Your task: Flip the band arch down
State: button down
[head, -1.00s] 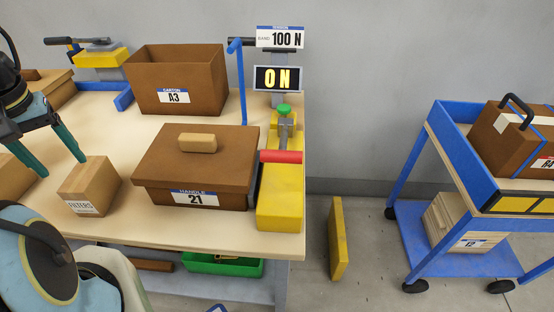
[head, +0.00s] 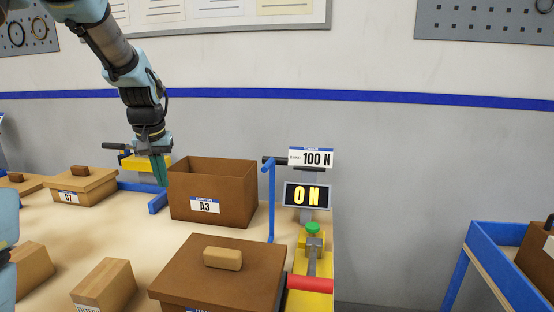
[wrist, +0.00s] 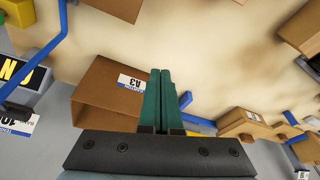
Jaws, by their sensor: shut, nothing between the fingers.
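A blue bar that looks like the band arch (head: 270,200) stands upright at the right side of the open brown carton A3 (head: 212,190), with a bend at its top. It also shows at the upper left of the wrist view (wrist: 40,48). My gripper (head: 160,183) points down, shut and empty, at the left of carton A3, apart from the blue bar. In the wrist view my gripper's green fingers (wrist: 160,72) lie together in front of carton A3 (wrist: 97,88). Whether they touch the carton I cannot tell.
A lidded brown box (head: 215,270) stands in front of carton A3. A yellow station (head: 318,290) with a green knob and red handle is at the right. An ON display (head: 306,195) stands behind it. Box 07 (head: 80,187) and a wooden block (head: 104,285) are at the left.

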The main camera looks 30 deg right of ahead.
jog(key=d+r+m+h+b, duration=0.1)
jog(key=d+r+m, duration=0.1)
jog(key=d, duration=1.5)
jog(key=w+d+r+m+h+b, duration=0.1)
jog(key=d+r, duration=0.4)
jog(key=d, duration=1.3)
jog(key=shift+w+r+m+t, duration=0.25)
jog(key=shift+m+t, duration=0.15)
jog(key=shift+m, duration=0.2)
jog(key=shift+f, duration=0.1)
jog(key=p+x, duration=0.3)
jog(key=x, duration=0.7)
jog(key=shift+s+a+r+p, duration=0.3)
jog(key=shift+s+a+p, duration=0.05)
jog(key=shift+s+a, duration=0.35)
jog(key=shift+s+a+r+p, duration=0.3)
jog(key=shift+s+a, duration=0.35)
jog(key=shift+s, duration=0.1)
